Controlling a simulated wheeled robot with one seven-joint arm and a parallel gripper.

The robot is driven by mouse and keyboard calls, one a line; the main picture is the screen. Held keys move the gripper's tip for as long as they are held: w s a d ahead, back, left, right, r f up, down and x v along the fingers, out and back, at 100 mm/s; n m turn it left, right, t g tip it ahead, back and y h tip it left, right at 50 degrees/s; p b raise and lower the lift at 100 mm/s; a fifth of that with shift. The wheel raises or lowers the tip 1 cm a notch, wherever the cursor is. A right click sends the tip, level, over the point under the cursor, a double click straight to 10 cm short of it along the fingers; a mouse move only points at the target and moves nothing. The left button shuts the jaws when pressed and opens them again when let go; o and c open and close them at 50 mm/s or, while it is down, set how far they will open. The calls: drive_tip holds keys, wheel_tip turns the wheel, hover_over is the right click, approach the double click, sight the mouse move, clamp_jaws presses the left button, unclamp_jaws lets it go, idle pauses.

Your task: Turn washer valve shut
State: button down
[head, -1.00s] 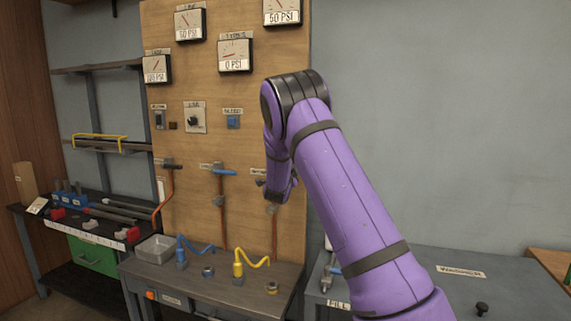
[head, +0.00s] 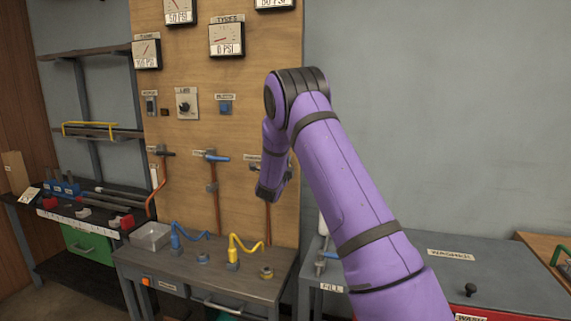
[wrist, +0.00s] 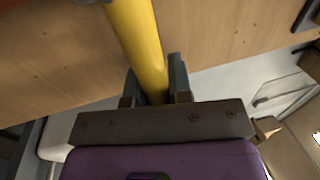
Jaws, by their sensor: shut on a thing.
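In the wrist view, my gripper (wrist: 155,82) has its two dark fingers on either side of a yellow bar (wrist: 134,30) and is shut on it. The bar looks like a valve handle, with the wooden panel (wrist: 215,38) behind it. In the head view, my gripper (head: 268,190) is in front of the third, right-hand pipe valve on the panel. My arm hides that valve's handle, and its label is only partly visible. The pipe (head: 268,220) below it shows.
A valve with a blue handle (head: 217,158) is just left of my gripper, and another valve (head: 160,152) is further left. A grey cabinet (head: 440,280) stands at right.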

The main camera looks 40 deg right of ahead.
drive_tip(key=shift+f, duration=0.1)
drive_tip(key=c, duration=1)
unclamp_jaws()
drive_tip(key=shift+c, duration=0.2)
drive_tip(key=shift+a, duration=0.1)
drive_tip(key=v, duration=1)
drive_tip(key=shift+s+a, duration=0.15)
drive_tip(key=shift+s, duration=0.1)
drive_tip(key=shift+f, duration=0.1)
